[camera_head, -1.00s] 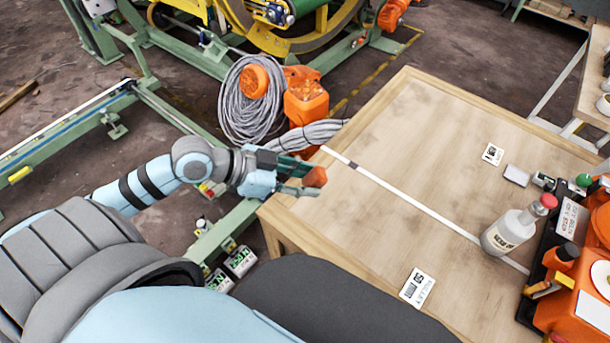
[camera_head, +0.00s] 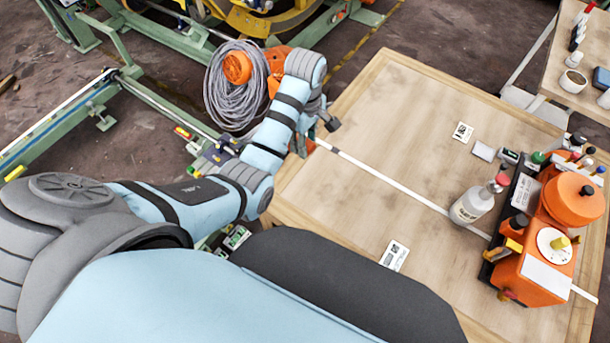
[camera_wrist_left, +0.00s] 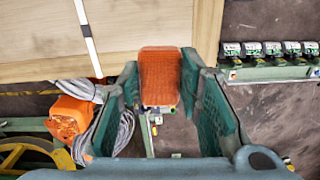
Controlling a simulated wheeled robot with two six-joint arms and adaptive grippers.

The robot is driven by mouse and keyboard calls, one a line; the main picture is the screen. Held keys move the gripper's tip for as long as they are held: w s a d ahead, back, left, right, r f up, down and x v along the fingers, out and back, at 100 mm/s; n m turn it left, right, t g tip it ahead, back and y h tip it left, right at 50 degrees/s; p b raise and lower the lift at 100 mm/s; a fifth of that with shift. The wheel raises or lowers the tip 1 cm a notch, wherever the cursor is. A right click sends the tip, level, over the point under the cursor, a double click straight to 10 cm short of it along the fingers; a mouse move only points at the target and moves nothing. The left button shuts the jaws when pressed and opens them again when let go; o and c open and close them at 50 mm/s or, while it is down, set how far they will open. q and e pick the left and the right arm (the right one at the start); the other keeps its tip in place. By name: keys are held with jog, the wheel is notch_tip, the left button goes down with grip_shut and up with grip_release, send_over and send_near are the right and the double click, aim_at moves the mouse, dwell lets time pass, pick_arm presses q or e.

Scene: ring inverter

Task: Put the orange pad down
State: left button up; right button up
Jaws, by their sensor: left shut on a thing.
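The orange pad (camera_wrist_left: 160,75) is held between the green fingers of my left gripper (camera_wrist_left: 162,85) in the left wrist view. There the pad's far end overlaps the edge of the wooden table. In the head view my left gripper (camera_head: 318,130) is at the table's left edge, partly covered by my own arm. The pad cannot be made out clearly in the head view. Whether the pad touches the table cannot be told. My right gripper is not in view.
The wooden table (camera_head: 390,130) has a large bare area with a white stripe across it. A white bottle (camera_head: 470,206) and orange equipment (camera_head: 535,270) stand at its right. A coiled grey cable (camera_head: 235,95) lies beyond the left edge.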

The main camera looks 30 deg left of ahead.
pick_arm(q)
jog(key=b, duration=0.3)
send_near(305, 186)
notch_tip(305, 186, down, 6)
jog(key=b, duration=0.4)
jog(key=shift+r, duration=0.1)
jog(key=shift+f, duration=0.2)
jog(key=shift+f, duration=0.1)
jog(key=o, duration=1.2)
jog(key=shift+f, duration=0.1)
